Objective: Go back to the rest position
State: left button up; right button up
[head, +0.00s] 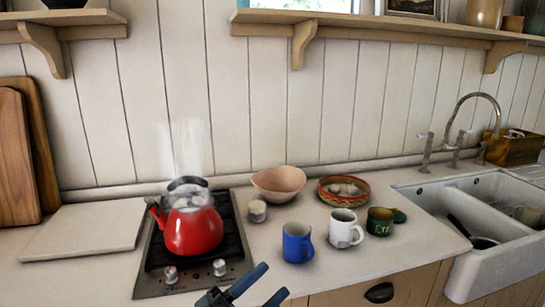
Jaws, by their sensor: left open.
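My left gripper (262,285) shows at the bottom edge of the head view, in front of the counter's front edge. Its two blue fingers are apart and nothing is between them. It is below and to the left of a blue mug (297,243) and apart from it. The rest of the left arm is mostly out of the frame. My right gripper is not in view.
A red kettle (193,228) steams on the stove (151,284). A white mug (343,230), a green mug (379,222), a pink bowl (278,183) and a patterned bowl (343,190) stand on the counter (350,266). The sink (470,262) is at right.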

pick_arm(q)
jog(key=a+f+n+t+y, duration=0.4)
jog(key=a+f+n+y, duration=0.1)
jog(key=f+n+y, duration=0.5)
jog(key=s+a+f+n+g+y, duration=0.3)
jog(key=s+a+f+n, duration=0.1)
jog(key=s+f, duration=0.3)
jog(key=s+a+f+n+g+y, duration=0.3)
jog(key=s+f+n, duration=0.4)
jog(key=f, duration=0.5)
jog(key=shift+s+a+g, duration=0.6)
jog(key=shift+s+a, duration=0.15)
jog(key=shift+a, duration=0.1)
